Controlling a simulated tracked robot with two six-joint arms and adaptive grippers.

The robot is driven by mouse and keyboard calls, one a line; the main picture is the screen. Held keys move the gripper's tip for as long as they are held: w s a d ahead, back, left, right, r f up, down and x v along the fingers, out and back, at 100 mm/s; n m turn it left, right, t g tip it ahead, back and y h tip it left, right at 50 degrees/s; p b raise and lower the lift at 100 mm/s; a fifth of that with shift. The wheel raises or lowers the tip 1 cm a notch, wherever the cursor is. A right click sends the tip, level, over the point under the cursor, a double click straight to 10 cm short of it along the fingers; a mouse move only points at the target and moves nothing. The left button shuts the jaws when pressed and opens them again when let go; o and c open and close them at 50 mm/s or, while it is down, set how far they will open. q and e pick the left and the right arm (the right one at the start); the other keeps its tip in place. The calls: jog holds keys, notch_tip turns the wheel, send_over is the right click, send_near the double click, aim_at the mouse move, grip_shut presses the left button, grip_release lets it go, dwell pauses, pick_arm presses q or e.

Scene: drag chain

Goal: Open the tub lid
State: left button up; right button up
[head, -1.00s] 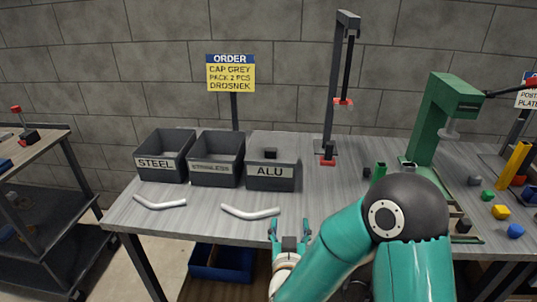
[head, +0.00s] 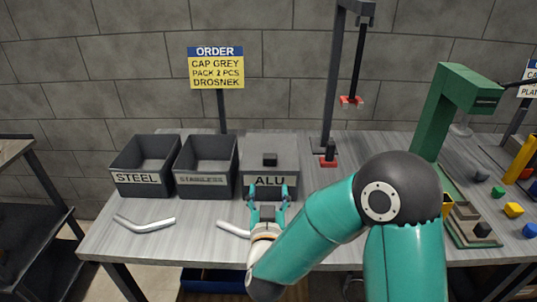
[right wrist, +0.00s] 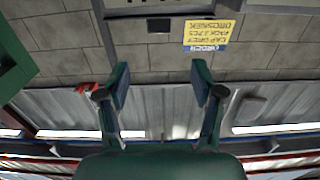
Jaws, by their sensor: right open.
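The ALU tub (head: 270,181) stands at the right end of a row of three grey tubs on the table. Its top is covered by a grey lid (head: 285,147) with a dark block-shaped knob (head: 269,159). My right gripper (head: 268,190) is in front of the ALU tub, its fingers overlapping the tub's lower front in the head view; I cannot tell if they touch it. In the right wrist view the two fingers (right wrist: 160,85) are apart with nothing between them. My left gripper is not in view.
The open STEEL tub (head: 137,178) and STAINLESS tub (head: 203,181) stand left of the ALU tub. Bent light tubes (head: 145,223) lie in front; one is partly behind my gripper. An order sign (head: 216,68) stands behind. A green press (head: 462,90) stands at right.

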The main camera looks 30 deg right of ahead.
aim_at(270, 160)
jog(key=p+x, duration=0.3)
jog(key=x, duration=1.1)
jog(key=shift+w+d, duration=0.3)
jog(key=shift+c, duration=0.2)
grip_shut()
